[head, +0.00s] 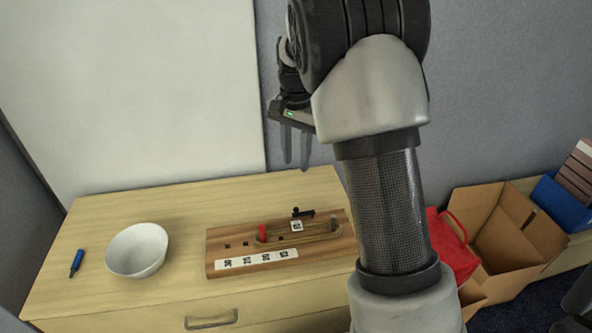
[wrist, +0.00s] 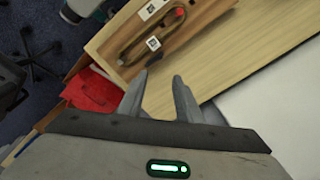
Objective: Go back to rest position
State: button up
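My gripper (head: 294,146) is raised in front of the grey wall, above the back of the table, with its two fingers pointing down. The wrist view shows the gripper (wrist: 163,80) with its fingers apart and nothing between them. My arm stands upright across the right middle of the head view and hides part of the table behind it. The wooden table (head: 195,210) lies below the gripper, well apart from it.
A wooden board (head: 217,240) with a cable, a red peg and marker labels lies on the table. A white bowl (head: 137,250) and a blue screwdriver (head: 76,263) are at left. A red bag (head: 452,255), cardboard box (head: 500,240) and blue bin (head: 560,205) stand at right.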

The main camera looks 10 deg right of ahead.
jog(key=shift+r, duration=0.5)
jog(key=s+r+n+t+p, duration=0.2)
jog(key=s+r+n+p, duration=0.2)
jog(key=s+r, duration=0.95)
jog(key=s+r+n+t+p, duration=0.1)
jog(key=s+r+n+p, duration=0.1)
jog(key=s, duration=0.5)
jog(key=s+r+n+t+p, duration=0.2)
jog(key=s+r+n, duration=0.1)
jog(key=s, duration=0.5)
jog(key=shift+s+d+r+t, duration=0.15)
jog(key=shift+d+r+t, duration=0.15)
jog(key=shift+d+r, duration=0.15)
